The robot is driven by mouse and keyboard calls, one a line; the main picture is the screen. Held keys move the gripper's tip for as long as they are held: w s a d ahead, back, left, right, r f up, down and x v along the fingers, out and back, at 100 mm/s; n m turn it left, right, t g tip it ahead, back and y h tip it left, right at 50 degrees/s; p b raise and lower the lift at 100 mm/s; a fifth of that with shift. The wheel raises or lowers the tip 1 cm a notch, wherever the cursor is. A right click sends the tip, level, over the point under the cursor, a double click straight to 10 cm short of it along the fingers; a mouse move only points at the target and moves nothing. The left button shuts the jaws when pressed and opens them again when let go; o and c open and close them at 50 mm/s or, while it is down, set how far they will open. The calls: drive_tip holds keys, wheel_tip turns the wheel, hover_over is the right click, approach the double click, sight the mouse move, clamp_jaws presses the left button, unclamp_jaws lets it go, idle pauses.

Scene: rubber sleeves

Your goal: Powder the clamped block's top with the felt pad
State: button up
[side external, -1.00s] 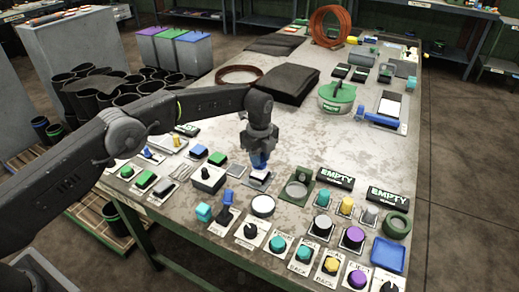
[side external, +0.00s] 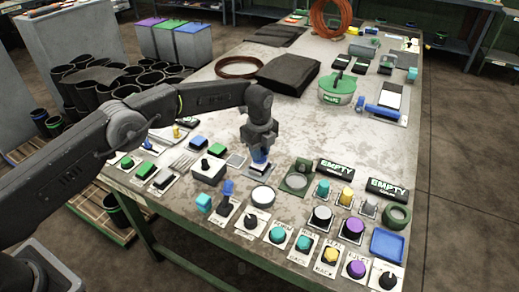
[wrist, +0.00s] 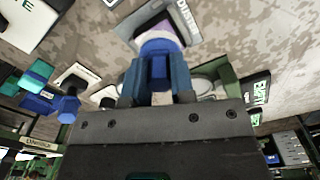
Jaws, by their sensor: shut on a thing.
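My gripper (wrist: 155,88) points down near the middle front of the bench, also seen in the side view (side external: 259,153). Its blue fingers are shut on a blue handle (wrist: 160,68). Below the handle is a pale, purplish pad (wrist: 160,42), which I take as the felt pad. A blue clamp (side external: 380,110) lies at the far right beside a white-topped block (side external: 391,95), apparently the clamped block. A green-lidded tin (side external: 337,88) stands left of it.
Knobs and buttons on cards crowd the front edge, including a round white disc (side external: 262,197). A dark folded sheet (side external: 290,73) lies behind. The bench middle is mostly clear.

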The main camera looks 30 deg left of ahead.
drive_tip(key=shift+f, duration=0.45)
idle(0.3)
drive_tip(key=shift+w+a, duration=0.65)
drive_tip(key=shift+s+f, duration=0.1)
drive_tip(key=shift+s, duration=1.25)
drive_tip(key=shift+d, duration=0.15)
drive_tip(key=shift+d, duration=1.2)
drive_tip(key=shift+a, duration=0.1)
